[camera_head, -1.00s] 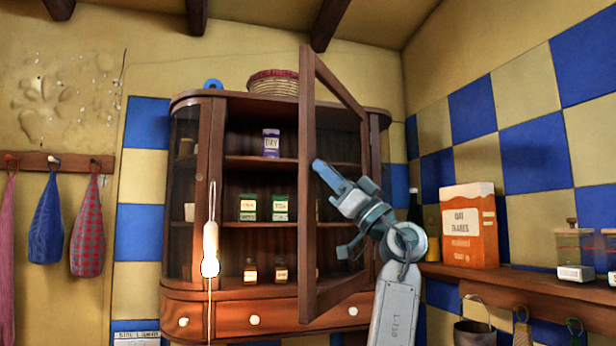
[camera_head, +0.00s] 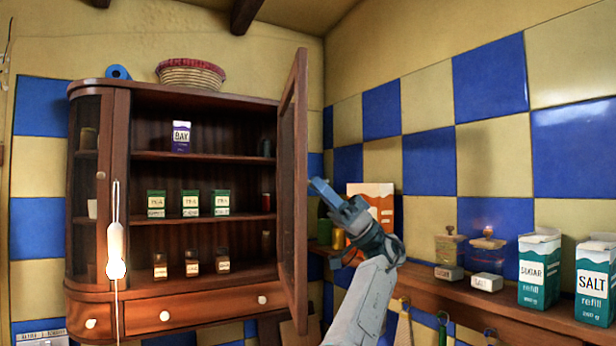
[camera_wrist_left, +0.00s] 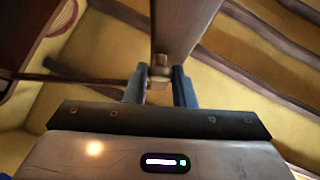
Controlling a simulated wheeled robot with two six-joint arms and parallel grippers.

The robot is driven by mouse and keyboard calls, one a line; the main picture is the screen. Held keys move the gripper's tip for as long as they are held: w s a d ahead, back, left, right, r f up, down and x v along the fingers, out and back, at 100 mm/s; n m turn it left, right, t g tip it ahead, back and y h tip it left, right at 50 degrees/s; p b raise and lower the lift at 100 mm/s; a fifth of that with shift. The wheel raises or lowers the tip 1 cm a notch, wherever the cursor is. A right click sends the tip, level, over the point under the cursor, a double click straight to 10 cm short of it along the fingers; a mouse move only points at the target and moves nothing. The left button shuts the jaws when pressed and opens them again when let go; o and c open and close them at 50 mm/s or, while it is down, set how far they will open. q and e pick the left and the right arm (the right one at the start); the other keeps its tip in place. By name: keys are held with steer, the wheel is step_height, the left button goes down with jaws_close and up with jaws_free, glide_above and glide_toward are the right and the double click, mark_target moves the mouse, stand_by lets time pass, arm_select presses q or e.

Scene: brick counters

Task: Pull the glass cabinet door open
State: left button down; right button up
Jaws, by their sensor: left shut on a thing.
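The wooden cabinet (camera_head: 190,308) stands at the left in the head view. Its framed glass door (camera_head: 299,130) stands wide open, hinged at the cabinet's right side and seen nearly edge-on. My left gripper (camera_head: 321,190) is at the right of the door's free edge, at about mid height. In the left wrist view my left gripper (camera_wrist_left: 159,82) is shut on the small door knob (camera_wrist_left: 160,60), which sits on the door frame (camera_wrist_left: 182,25). In the head view the knob is hidden. My right gripper is not in view.
Shelves inside hold a purple box (camera_head: 181,137), green boxes (camera_head: 190,203) and small jars (camera_head: 192,264). A basket (camera_head: 190,76) sits on top. At the right, a wall shelf (camera_head: 470,300) carries an orange box (camera_head: 378,205), a sugar carton (camera_head: 538,270) and a salt carton (camera_head: 596,282).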

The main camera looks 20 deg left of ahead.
arm_select(q)
steer(key=shift+w+d+g+h+p, duration=0.3)
steer(key=shift+w+d+g+p, duration=0.1)
steer(key=shift+d+g, duration=0.15)
steer(key=c, duration=1.2)
jaws_free()
steer(key=shift+c, duration=0.2)
steer(key=shift+r, duration=0.1)
